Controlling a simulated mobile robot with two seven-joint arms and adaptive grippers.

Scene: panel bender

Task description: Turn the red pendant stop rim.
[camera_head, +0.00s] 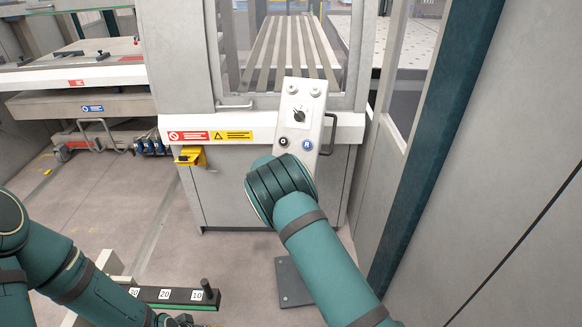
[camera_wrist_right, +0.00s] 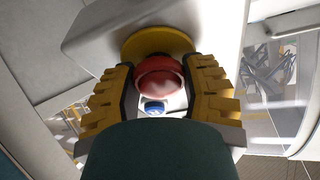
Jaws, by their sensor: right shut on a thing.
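The red stop button with its rim (camera_wrist_right: 160,77) shows in the right wrist view, in front of a yellow round plate (camera_wrist_right: 158,44) on the grey pendant. My right gripper (camera_wrist_right: 165,85) has its two yellow-padded fingers on either side of the red rim and is shut on it. In the head view the pendant panel (camera_head: 303,105) stands upright in front of the machine, and my right arm hides its lower part, with the red button and the right gripper. My left arm comes in at the lower left of the head view, but its gripper cannot be made out there.
The pendant's upper face has a black selector knob (camera_head: 299,115) and a blue button (camera_head: 307,145). A yellow pedal-like box (camera_head: 190,155) is on the machine front. A numbered bar (camera_head: 180,296) lies low at the left. A teal post (camera_head: 440,130) stands close on the right.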

